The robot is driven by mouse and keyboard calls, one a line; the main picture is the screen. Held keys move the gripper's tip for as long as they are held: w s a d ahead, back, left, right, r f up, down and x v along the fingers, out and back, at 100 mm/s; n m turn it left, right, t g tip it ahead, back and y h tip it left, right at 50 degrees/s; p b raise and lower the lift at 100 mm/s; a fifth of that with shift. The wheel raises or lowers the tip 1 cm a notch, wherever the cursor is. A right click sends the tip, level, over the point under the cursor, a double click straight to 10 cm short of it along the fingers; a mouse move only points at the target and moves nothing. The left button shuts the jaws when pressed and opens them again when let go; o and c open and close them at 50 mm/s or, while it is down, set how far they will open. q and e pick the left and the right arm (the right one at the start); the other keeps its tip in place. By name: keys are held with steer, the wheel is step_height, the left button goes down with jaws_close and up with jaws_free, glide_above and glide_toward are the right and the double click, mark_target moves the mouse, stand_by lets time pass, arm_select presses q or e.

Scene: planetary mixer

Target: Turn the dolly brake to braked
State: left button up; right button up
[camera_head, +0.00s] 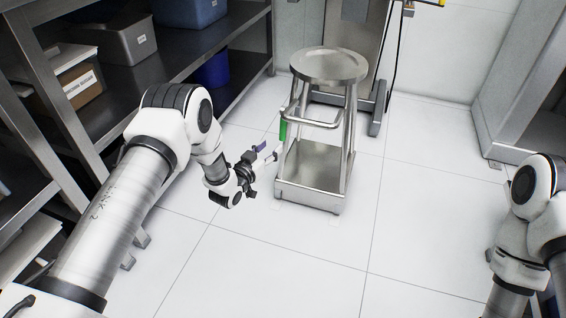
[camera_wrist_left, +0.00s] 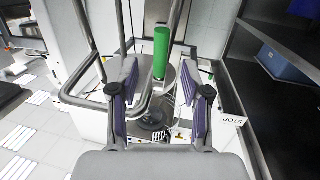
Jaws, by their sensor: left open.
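A steel dolly (camera_head: 312,172) with an upright frame and a round steel top (camera_head: 328,65) stands on the floor at the centre of the head view. A green brake handle (camera_head: 283,131) sticks up at its left side. In the left wrist view the green handle (camera_wrist_left: 161,52) stands upright, ahead of and between the spread fingers. My left gripper (camera_head: 266,154) is open and just left of the dolly, close to the handle. No contact with the handle shows. In the left wrist view my gripper (camera_wrist_left: 160,105) holds nothing. My right gripper is outside the head view.
Dark shelving (camera_head: 180,72) with bins and a cardboard box (camera_head: 80,84) runs along the left. A steel cabinet (camera_head: 530,95) stands at the right. A white STOP label (camera_wrist_left: 234,119) shows right of the gripper in the left wrist view. The floor (camera_head: 290,262) in front is clear.

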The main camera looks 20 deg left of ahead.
mark_target(281, 135)
arm_select(q)
steer(key=shift+t, duration=0.4)
steer(key=b+x, duration=0.4)
steer(key=x, duration=0.4)
steer(key=shift+w, duration=0.3)
steer(key=shift+w+r, duration=0.15)
steer(key=shift+w, duration=0.1)
jaws_close()
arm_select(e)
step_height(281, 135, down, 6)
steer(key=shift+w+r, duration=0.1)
